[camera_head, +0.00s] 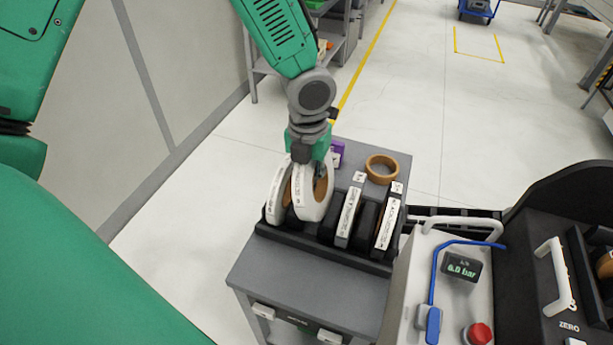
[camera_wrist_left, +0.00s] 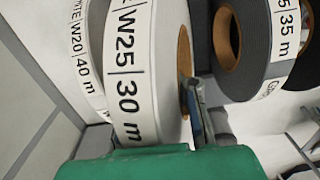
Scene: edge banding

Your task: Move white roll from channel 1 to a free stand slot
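The white roll marked W25 30 m (camera_head: 308,197) stands upright, slightly tilted, over the left half of the black slotted stand (camera_head: 316,247). My left gripper (camera_head: 312,160) is at its top edge. In the left wrist view one finger (camera_wrist_left: 192,110) lies against the right side of this white roll (camera_wrist_left: 150,70), by its core; the other finger is hidden. The gripper looks shut on its rim. Whether the roll's bottom touches the stand is not clear. Another white roll, W20 40 m (camera_head: 277,193), stands close at its left. My right gripper is not in view.
Dark rolls with white labels (camera_head: 348,214) (camera_head: 387,226) stand in the right slots. A brown roll (camera_head: 382,168) lies flat on the grey cart (camera_head: 262,270), near a purple item (camera_head: 337,152). The machine with a pressure display (camera_head: 461,268) stands close at right.

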